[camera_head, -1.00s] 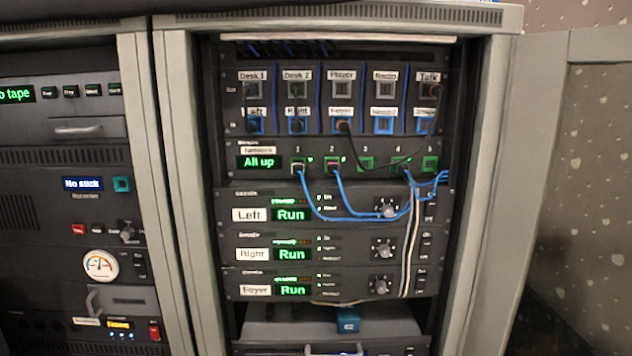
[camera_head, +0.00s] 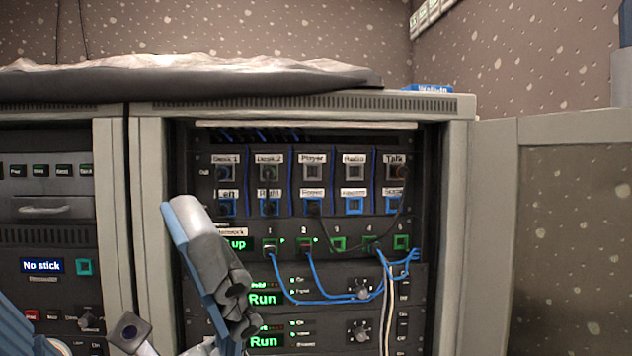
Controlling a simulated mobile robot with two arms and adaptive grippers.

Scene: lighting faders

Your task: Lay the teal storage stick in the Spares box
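The teal storage stick cannot be made out in the head view. A teal-rimmed square socket (camera_head: 84,267) sits beside a blue display reading "No stick" (camera_head: 41,266) in the left rack. The Spares box is not in view. My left arm rises from the lower left in front of the right rack, and its dark gripper end (camera_head: 234,290) is in front of the Run displays. The fingers are seen at an angle, and whether they are open or hold anything is unclear. My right gripper is not in view.
The right rack (camera_head: 458,200) holds labelled patch sockets, a network panel with blue cables (camera_head: 312,285) and units showing Run. A grey door (camera_head: 495,230) stands open on its right. A dark tray-like piece (camera_head: 330,80) and a blue "Walk-in" item (camera_head: 428,88) lie on top.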

